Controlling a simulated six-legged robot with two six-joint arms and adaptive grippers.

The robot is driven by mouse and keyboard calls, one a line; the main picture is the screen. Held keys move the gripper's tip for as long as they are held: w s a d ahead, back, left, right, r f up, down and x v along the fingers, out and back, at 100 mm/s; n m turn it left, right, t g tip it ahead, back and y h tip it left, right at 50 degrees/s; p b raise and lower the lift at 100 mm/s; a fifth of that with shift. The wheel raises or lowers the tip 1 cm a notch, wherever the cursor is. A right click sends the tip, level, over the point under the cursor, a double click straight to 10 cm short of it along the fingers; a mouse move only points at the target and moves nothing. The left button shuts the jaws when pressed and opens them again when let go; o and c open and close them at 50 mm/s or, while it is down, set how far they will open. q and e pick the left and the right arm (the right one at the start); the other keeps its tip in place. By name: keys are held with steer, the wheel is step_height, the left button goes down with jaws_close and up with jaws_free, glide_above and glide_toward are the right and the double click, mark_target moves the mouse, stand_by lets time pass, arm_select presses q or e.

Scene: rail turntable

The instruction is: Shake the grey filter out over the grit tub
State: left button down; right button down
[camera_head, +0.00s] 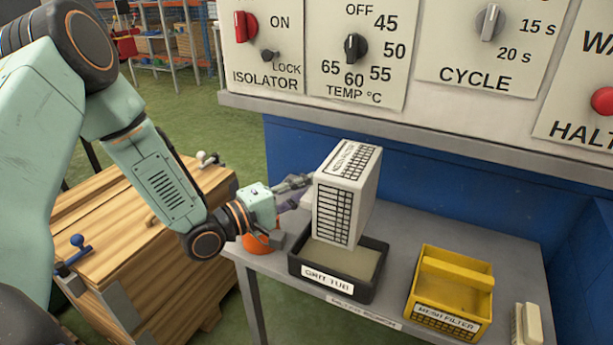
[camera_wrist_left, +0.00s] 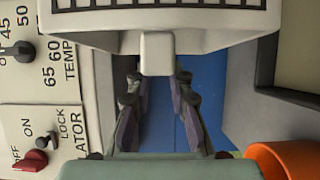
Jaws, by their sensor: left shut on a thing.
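The grey filter (camera_head: 345,195), a pale box with black grid faces, is above the black grit tub (camera_head: 310,268). It looks tilted, and its lower end is over the tub's opening. My left gripper (camera_head: 304,188) is shut on it from the left side. In the left wrist view, the fingers (camera_wrist_left: 158,88) flank a pale tab on the filter (camera_wrist_left: 157,52). The tub holds a flat grey-beige layer. Whether the filter's lower edge touches it is unclear. My right gripper is not in view.
A yellow mesh filter tray (camera_head: 452,300) stands on the grey bench, right of the tub. An orange object (camera_head: 258,243) is partly hidden by my left gripper. A control panel (camera_head: 375,55) overhangs behind. A wooden crate (camera_head: 150,215) stands left. A pale block (camera_head: 527,325) is at the right edge.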

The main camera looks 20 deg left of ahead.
mark_target(340, 197)
arm_select(q)
steer(key=shift+f+m+g, duration=0.4)
steer(key=shift+f+m, duration=0.1)
steer(key=shift+f, duration=0.1)
steer(key=shift+f+m, duration=0.15)
steer(key=shift+m, duration=0.25)
steer(key=d+r+m+y+p, duration=0.1)
steer(key=m+p, duration=0.1)
steer(key=p, duration=0.1)
steer(key=d+r+m+g+y+p, duration=0.1)
steer(key=r+m+p, duration=0.1)
steer(key=r+m+g+y+p, duration=0.1)
steer(key=p, duration=0.2)
steer(key=shift+s+d+r+m+y+p, duration=0.1)
steer(key=shift+d+r+m+y+p, duration=0.2)
steer(key=shift+d+r+m+y, duration=0.1)
steer(key=shift+d+m, duration=0.25)
steer(key=shift+m, duration=0.05)
steer(key=d+m+y+p, duration=0.1)
steer(key=y, duration=0.1)
steer(key=d+r+m+y+p, duration=0.1)
steer(key=d+m, duration=0.1)
steer(key=shift+s+d+g+y+p, duration=0.1)
steer(key=shift+d+g+y+p, duration=0.05)
steer(key=shift+g+y+p, duration=0.25)
steer(key=shift+d+r+m+y+p, duration=0.1)
steer(key=shift+d+m+y+p, duration=0.3)
steer(key=shift+m, duration=0.2)
steer(key=shift+a, duration=0.1)
